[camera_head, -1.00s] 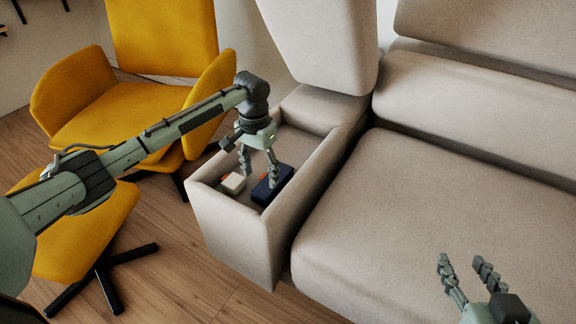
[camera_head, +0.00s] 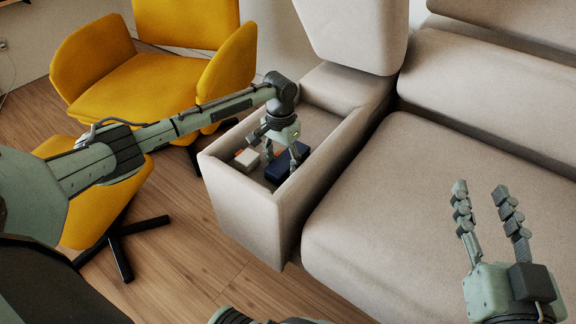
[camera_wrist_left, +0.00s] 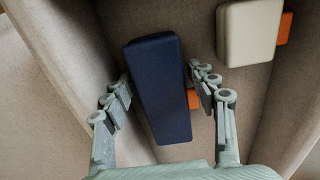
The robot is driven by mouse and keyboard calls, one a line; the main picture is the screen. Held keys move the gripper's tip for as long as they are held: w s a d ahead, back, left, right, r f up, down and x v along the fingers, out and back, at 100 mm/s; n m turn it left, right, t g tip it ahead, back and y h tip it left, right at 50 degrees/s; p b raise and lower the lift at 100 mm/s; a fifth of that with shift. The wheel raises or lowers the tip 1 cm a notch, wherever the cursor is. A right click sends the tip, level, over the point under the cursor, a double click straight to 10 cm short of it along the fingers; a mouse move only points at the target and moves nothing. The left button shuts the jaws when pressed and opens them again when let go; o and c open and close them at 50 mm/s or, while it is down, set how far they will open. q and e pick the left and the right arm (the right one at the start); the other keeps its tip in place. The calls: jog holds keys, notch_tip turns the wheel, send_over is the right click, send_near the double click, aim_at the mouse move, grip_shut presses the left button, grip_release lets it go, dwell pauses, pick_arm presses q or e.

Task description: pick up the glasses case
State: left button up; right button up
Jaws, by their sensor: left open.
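The glasses case looks to be the dark navy box (camera_head: 277,172) inside the open compartment of the sofa arm. It also shows in the left wrist view (camera_wrist_left: 158,85), long and upright in the picture. My left gripper (camera_head: 281,160) is open and reaches down into the compartment over the case. In the left wrist view its fingers (camera_wrist_left: 160,87) are on either side of the case, with a visible gap on the right. I cannot tell whether the left finger touches it. My right gripper (camera_head: 480,192) is open and empty above the sofa seat.
A cream box (camera_head: 246,159) lies left of the case in the compartment, with orange pieces beside both. The compartment walls (camera_head: 235,185) stand close around. A raised beige pad (camera_head: 352,35) is behind. A yellow armchair (camera_head: 130,85) stands left; the sofa seat (camera_head: 400,210) is clear.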

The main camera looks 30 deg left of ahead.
pick_arm(q)
jog(key=shift+f, duration=0.1)
jog(key=c, duration=1)
jog(key=shift+o, duration=0.2)
jog(key=shift+r, duration=0.2)
